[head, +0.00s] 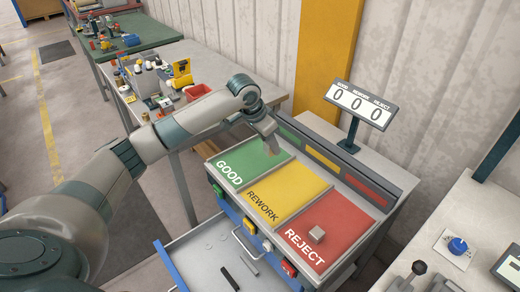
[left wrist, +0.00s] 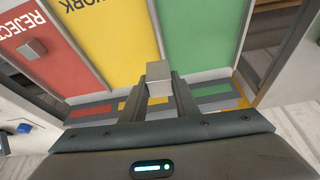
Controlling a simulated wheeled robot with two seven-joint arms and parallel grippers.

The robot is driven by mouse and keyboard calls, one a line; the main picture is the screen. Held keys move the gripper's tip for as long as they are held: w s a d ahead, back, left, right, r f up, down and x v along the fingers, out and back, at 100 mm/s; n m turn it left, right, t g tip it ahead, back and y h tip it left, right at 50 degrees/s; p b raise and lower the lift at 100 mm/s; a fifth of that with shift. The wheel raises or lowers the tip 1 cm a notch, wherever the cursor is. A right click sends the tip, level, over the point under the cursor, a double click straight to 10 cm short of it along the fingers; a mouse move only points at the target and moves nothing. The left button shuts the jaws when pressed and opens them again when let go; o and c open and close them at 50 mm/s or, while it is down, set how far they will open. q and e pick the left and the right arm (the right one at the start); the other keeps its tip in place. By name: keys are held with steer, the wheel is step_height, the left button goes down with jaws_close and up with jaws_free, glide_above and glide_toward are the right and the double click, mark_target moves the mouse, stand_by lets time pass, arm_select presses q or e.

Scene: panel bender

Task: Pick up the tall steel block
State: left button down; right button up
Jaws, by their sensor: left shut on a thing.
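My left gripper (head: 269,146) is over the green GOOD field of the sorting station, near its far right edge. It is shut on a grey steel block, seen between the fingertips in the left wrist view (left wrist: 158,74). The block's height is hard to judge there, and the fingers mostly hide it in the head view. A second small grey block (head: 316,235) stands on the red REJECT field; it also shows in the left wrist view (left wrist: 32,48). My right gripper is in neither view.
The station has green GOOD (head: 245,168), yellow REWORK (head: 285,190) and red REJECT (head: 345,222) fields. A counter display (head: 360,103) reading zeros stands behind. A cluttered workbench (head: 190,62) is at the back left.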

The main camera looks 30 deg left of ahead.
arm_select(q)
steer(key=shift+d+r, duration=0.25)
steer(key=shift+d, duration=0.15)
stand_by(0.3)
